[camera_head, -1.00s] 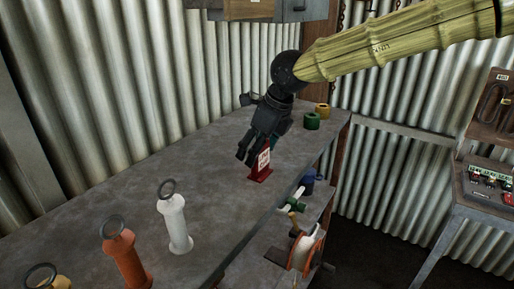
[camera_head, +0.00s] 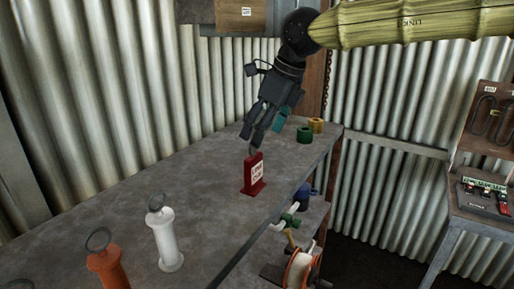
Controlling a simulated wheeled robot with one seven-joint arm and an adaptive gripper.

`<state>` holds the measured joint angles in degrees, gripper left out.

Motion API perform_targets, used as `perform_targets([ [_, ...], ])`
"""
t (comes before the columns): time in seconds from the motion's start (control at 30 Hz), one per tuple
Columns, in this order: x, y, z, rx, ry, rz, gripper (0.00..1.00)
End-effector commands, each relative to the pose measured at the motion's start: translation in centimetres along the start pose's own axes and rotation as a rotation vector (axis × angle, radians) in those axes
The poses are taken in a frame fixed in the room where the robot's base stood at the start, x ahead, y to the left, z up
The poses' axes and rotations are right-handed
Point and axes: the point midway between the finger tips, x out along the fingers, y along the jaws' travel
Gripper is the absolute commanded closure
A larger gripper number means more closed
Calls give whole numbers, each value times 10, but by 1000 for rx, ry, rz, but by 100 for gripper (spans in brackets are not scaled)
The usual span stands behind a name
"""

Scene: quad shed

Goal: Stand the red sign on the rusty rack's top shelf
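The red sign (camera_head: 252,176), with a white lettered face, stands upright on a red foot on the rack's grey top shelf (camera_head: 208,200), near the shelf's right edge. My gripper (camera_head: 254,139) points down just above and behind the sign's top. Its two dark fingers are apart with a small gap and nothing visible between them. The fingertips appear clear of the sign, though a thin grey piece shows at the sign's top and I cannot tell what it belongs to.
White (camera_head: 165,240) and orange (camera_head: 110,262) ringed posts stand at the front. Green (camera_head: 305,135) and yellow (camera_head: 316,125) cylinders stand at the far end; a teal item (camera_head: 281,118) shows behind my gripper. A cable reel (camera_head: 299,270) sits on a lower shelf. The shelf's left side is clear.

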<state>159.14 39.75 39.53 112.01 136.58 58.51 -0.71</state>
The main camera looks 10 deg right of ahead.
Motion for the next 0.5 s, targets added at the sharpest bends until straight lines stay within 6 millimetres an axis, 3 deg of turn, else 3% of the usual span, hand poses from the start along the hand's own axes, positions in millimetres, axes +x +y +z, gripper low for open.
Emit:
perform_targets([
  [0.2, -16, 0, 0, 0, 0, 0, 24],
  [0.5, -19, 0, 0, 0, 1, 1, 24],
])
